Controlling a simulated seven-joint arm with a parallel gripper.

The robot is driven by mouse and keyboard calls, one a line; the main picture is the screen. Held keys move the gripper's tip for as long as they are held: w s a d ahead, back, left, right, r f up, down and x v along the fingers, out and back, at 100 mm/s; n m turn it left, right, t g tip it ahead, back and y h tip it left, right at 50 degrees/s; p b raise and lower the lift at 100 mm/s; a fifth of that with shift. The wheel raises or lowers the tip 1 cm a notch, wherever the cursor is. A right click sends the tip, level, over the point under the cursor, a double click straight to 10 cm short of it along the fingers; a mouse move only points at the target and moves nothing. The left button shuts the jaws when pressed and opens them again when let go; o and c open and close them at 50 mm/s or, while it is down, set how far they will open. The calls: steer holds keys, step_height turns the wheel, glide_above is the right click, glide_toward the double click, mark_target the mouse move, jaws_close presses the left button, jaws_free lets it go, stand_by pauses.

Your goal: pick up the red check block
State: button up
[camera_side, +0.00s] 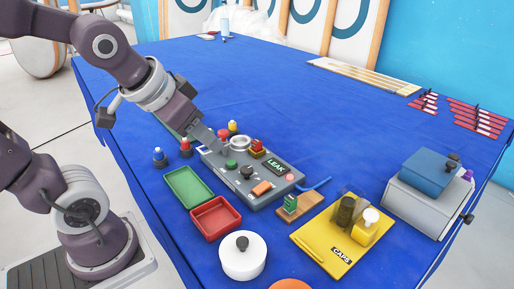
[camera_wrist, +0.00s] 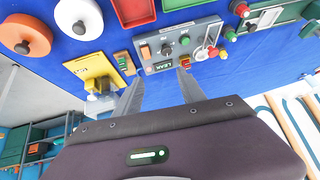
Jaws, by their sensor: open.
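The red check block (camera_side: 257,146) appears to be the small red block on a low mount at the back edge of the grey LEAK panel (camera_side: 286,187). In the wrist view the red block (camera_wrist: 185,61) is just beyond the right fingertip, beside the LEAK label. My gripper (camera_side: 214,146) is over the left part of the panel in the side view, left of the red block. In the wrist view my gripper (camera_wrist: 160,78) has its two fingers wide apart with nothing between them. I cannot tell the exact height of the fingertips above the panel.
A green block (camera_side: 290,203) stands on a wooden base right of the panel. A green tray (camera_side: 188,186) and red tray (camera_side: 216,218) lie in front. A yellow CAPS board (camera_side: 318,246), white lidded pot (camera_side: 243,262) and grey box (camera_side: 424,208) stand nearby. The blue cloth behind is mostly clear.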

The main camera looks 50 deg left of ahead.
steer(key=w+a+f+t+y, duration=0.1)
steer(key=w+a+f, duration=0.25)
steer(key=w, duration=0.25)
steer(key=w+a+f+t, duration=0.1)
steer(key=w+a+f, duration=0.1)
steer(key=w+a, duration=0.3)
steer(key=t+h, duration=0.2)
steer(key=t, duration=0.2)
glide_toward(256, 141)
steer(key=w, duration=0.1)
steer(key=w+f, duration=0.1)
steer(key=w, duration=0.1)
steer(key=shift+a+f+m, duration=0.2)
steer(key=shift+f+m, duration=0.1)
steer(key=shift+f, duration=0.05)
steer(key=shift+f+t+h, duration=0.1)
steer(key=shift+t+h, duration=0.2)
steer(key=x, duration=0.7)
jaws_close()
